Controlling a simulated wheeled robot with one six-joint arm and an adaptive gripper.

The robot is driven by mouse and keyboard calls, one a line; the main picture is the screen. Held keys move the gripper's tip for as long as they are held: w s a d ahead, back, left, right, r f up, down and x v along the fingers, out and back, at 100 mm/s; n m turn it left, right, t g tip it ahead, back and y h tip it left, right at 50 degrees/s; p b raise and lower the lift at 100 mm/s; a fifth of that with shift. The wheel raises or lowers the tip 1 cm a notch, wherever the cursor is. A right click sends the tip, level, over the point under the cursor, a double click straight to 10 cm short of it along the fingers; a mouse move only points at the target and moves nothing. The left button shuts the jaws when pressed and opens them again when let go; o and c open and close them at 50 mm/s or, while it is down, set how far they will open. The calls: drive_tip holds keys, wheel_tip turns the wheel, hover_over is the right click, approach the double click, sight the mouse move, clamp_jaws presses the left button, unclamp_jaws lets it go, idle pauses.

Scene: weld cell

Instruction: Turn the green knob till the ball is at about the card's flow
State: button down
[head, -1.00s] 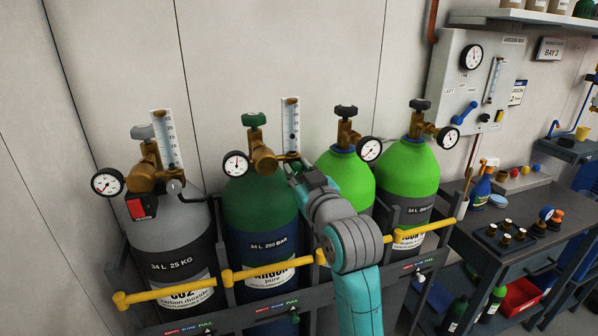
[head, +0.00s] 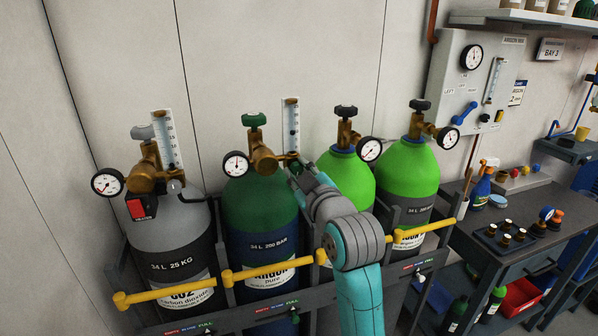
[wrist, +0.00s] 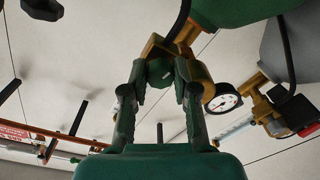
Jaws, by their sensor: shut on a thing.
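The green knob (wrist: 160,72) sits between my gripper's two fingertips (wrist: 158,90) in the wrist view, and they are shut on it. In the head view my gripper (head: 292,168) is at the argon regulator (head: 262,158), just below the clear flow tube (head: 291,125). The knob is mostly hidden there. The tube stands upright with a dark mark inside at about mid height; it is too small to tell the ball's exact reading. A small blue-and-white card (head: 517,92) hangs on the wall at right; its figures cannot be read.
The dark green argon cylinder (head: 258,210) stands between the grey CO2 cylinder (head: 175,225) and bright green cylinders (head: 408,170). A yellow bar (head: 265,270) crosses in front. A round gauge (head: 236,163) sits left of the regulator. A workbench (head: 530,210) stands at right.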

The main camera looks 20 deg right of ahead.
drive_tip(key=shift+f, duration=0.15)
drive_tip(key=c, duration=0.9)
unclamp_jaws()
drive_tip(key=shift+s, duration=0.1)
drive_tip(key=s, duration=1.1)
drive_tip(key=shift+s+d, duration=0.3)
drive_tip(key=shift+s, duration=0.1)
